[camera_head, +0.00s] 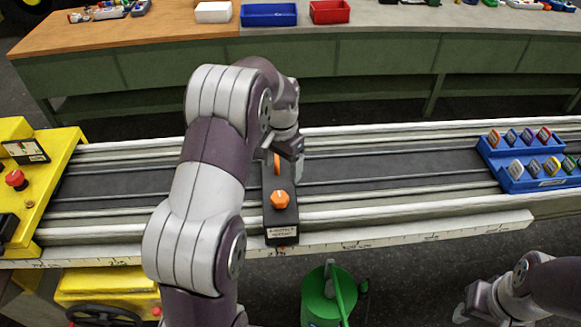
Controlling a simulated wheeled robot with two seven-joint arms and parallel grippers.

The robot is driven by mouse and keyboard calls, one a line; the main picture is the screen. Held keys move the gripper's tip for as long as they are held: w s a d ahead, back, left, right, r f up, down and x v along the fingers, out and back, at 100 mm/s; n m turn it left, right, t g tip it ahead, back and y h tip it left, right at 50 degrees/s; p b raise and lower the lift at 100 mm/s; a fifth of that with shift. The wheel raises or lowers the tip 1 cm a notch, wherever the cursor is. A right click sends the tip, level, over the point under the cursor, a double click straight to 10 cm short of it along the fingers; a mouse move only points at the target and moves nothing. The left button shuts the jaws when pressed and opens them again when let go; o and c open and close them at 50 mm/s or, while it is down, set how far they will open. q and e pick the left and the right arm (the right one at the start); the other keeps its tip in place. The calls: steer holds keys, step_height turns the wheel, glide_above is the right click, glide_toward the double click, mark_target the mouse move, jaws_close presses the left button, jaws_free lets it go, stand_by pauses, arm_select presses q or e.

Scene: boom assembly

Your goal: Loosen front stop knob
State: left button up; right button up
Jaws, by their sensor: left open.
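A black stop block (281,219) with a printed label lies across the rails of the long grey machine. It carries a nearer orange knob (280,199), which is uncovered, and a farther orange knob (277,163), partly hidden by my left gripper. My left gripper (284,160) is open and points down over the farther part of the block, at or close beside the farther knob. I cannot tell if it touches the knob. My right gripper (466,308) is low at the right, away from the block; its fingers are too unclear to read.
A blue rack (516,180) with several coloured-top pieces sits at the right of the rails. A yellow control panel (47,185) with a red button stands at the left. A green bin (318,300) is on the floor in front. A workbench with trays stands behind.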

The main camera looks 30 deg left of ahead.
mark_target(280, 196)
arm_select(q)
steer(key=f+p, duration=0.1)
steer(key=f, duration=0.2)
steer(key=f+p, duration=0.1)
steer(key=f, duration=0.3)
steer(key=a+f+p, duration=0.1)
steer(key=f+p, duration=0.1)
steer(key=f, duration=0.2)
steer(key=shift+s, duration=0.15)
steer(key=shift+s+f, duration=0.2)
steer(key=shift+s, duration=0.05)
steer(key=shift+w, duration=0.1)
arm_select(e)
steer(key=r, duration=0.1)
steer(key=s+r, duration=0.1)
steer(key=r, duration=0.3)
steer(key=shift+s, duration=0.3)
arm_select(q)
steer(key=shift+w+f, duration=0.1)
steer(key=c, duration=1)
steer(key=shift+c, duration=0.2)
arm_select(e)
steer(key=shift+w, duration=0.1)
